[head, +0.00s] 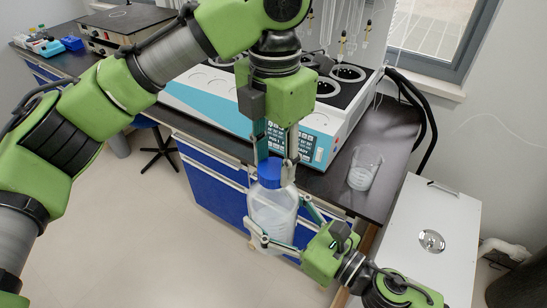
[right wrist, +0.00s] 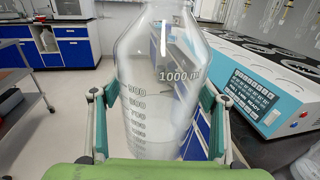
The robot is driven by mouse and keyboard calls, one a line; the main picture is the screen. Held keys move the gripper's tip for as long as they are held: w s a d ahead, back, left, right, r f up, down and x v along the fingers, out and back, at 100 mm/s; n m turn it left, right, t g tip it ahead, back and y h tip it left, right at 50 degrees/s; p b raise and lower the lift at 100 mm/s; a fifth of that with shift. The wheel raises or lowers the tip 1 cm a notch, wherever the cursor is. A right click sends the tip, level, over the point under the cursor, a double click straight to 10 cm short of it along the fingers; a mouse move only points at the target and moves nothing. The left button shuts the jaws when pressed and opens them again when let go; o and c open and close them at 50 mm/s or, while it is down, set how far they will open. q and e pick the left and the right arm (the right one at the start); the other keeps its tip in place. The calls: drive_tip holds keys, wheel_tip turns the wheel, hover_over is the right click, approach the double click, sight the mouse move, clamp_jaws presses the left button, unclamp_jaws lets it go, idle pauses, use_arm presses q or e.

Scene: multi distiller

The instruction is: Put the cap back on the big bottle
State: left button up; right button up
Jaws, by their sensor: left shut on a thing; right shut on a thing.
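The big bottle (head: 272,217) is clear and upright, and it holds a pale content in the head view. In the right wrist view the bottle (right wrist: 165,85) shows a 1000 ml scale; its neck is cut off at the top. My right gripper (head: 278,213) is shut around the bottle's body and holds it in front of the bench. The blue cap (head: 269,174) is at the top of the bottle. My left gripper (head: 273,160) points down from above and is shut on the cap. I cannot tell whether the cap is seated on the neck.
A white and teal distiller (head: 310,135) stands on the dark bench behind. A glass beaker (head: 364,168) stands on the bench to the right. A white cabinet top (head: 410,240) with a round metal piece is at the lower right. The floor at the lower left is clear.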

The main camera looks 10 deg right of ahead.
use_arm(q)
drive_tip(key=m, duration=0.3)
drive_tip(key=shift+m, duration=0.4)
drive_tip(key=o, duration=0.7)
drive_tip(key=shift+s+r, duration=0.1)
drive_tip(key=shift+r, duration=2.2)
drive_tip(key=shift+c, duration=0.2)
